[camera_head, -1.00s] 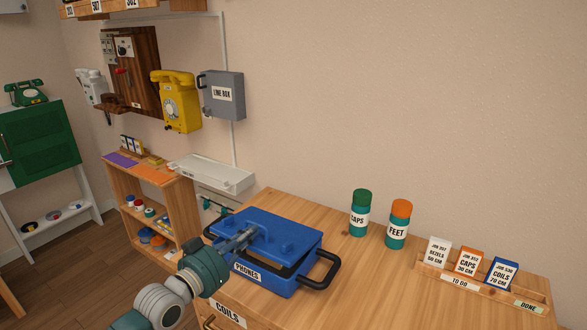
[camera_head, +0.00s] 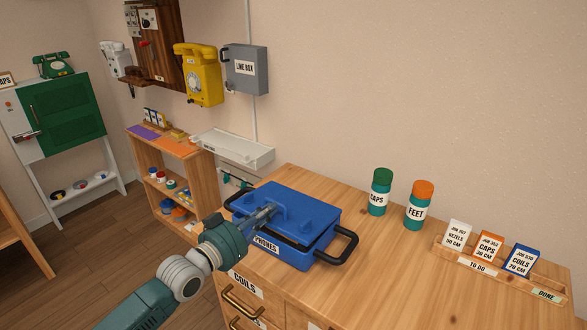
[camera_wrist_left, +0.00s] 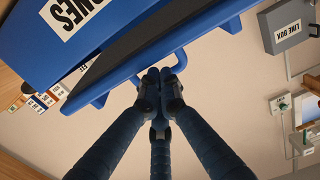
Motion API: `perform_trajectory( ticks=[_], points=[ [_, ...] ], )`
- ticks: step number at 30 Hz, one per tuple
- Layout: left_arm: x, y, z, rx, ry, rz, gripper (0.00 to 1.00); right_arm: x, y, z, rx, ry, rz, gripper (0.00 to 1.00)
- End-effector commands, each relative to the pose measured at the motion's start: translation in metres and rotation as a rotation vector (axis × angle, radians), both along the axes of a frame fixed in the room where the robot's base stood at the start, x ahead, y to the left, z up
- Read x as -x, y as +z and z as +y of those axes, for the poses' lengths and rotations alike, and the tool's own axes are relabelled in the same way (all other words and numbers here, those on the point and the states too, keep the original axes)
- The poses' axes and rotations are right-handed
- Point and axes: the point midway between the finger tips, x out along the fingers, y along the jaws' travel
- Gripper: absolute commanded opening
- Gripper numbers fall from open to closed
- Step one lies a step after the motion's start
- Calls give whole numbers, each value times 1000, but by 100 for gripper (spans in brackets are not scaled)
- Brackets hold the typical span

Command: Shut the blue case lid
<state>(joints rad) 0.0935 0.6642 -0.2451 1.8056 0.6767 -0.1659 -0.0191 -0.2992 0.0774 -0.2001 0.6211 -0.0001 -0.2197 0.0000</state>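The blue case (camera_head: 290,254) with a PHONES label sits on the wooden cabinet top. Its blue lid (camera_head: 305,208) is low but stands slightly ajar, with a dark gap along the front. My left gripper (camera_head: 270,211) reaches over the front left of the lid. In the left wrist view its fingertips (camera_wrist_left: 158,76) are together at a blue loop (camera_wrist_left: 180,60) on the lid's edge. I cannot tell if the loop is between them. The dark gap (camera_wrist_left: 120,48) shows there between lid and case body. My right gripper is not in view.
A CAPS jar (camera_head: 379,192) and a FEET jar (camera_head: 419,206) stand right of the case. A card rack (camera_head: 481,266) is farther right. Black handles (camera_head: 345,247) stick out from the case's sides. A white tray (camera_head: 232,150) is behind left.

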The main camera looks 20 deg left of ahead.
Motion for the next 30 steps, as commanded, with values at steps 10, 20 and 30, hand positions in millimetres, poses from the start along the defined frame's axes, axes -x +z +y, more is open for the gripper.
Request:
perform_trajectory(
  ticks=[10, 20, 30],
  points=[
    [13, 20, 6, -1, 3, 4, 0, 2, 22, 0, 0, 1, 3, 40],
    [66, 1, 25, -2, 3, -1, 0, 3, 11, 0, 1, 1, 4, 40],
    [80, -2, 29, 1, 3, -3, 0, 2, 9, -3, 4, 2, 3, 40]
  ],
)
